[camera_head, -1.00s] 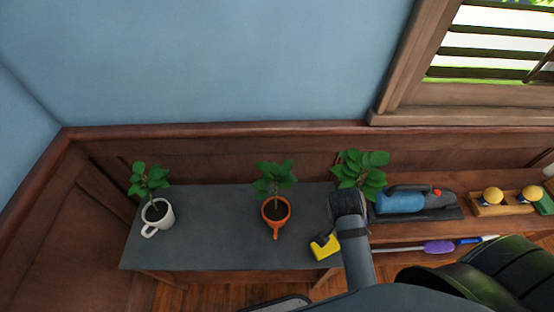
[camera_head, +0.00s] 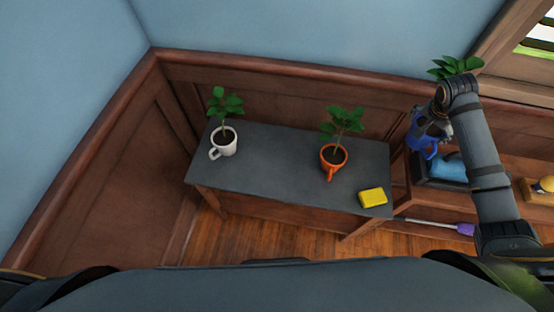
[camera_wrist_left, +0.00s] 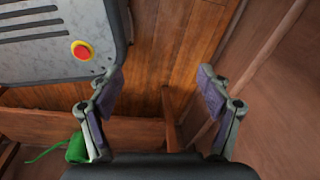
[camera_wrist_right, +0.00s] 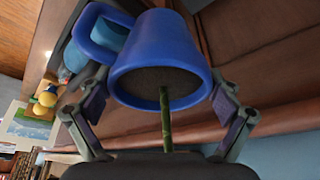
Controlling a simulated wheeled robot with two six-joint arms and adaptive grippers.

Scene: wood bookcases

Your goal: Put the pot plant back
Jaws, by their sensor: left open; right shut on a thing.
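A blue mug-shaped pot (camera_wrist_right: 160,65) with a green stem is between the fingers of my right gripper (camera_wrist_right: 160,112) in the right wrist view. In the head view my right gripper (camera_head: 432,122) holds this blue pot (camera_head: 423,145) up at the right, beside the dark table; its leaves (camera_head: 455,67) show above my wrist. A white mug plant (camera_head: 223,143) stands at the table's left, and an orange mug plant (camera_head: 334,157) stands right of the middle. My left gripper (camera_wrist_left: 160,105) is open and empty in the left wrist view, above the wood floor.
The dark grey table (camera_head: 275,158) has free room between the white and orange pots. A yellow block (camera_head: 372,197) lies near its front right corner. A shelf at the right holds a blue tool (camera_head: 452,168); a purple-ended rod (camera_head: 465,230) lies below.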

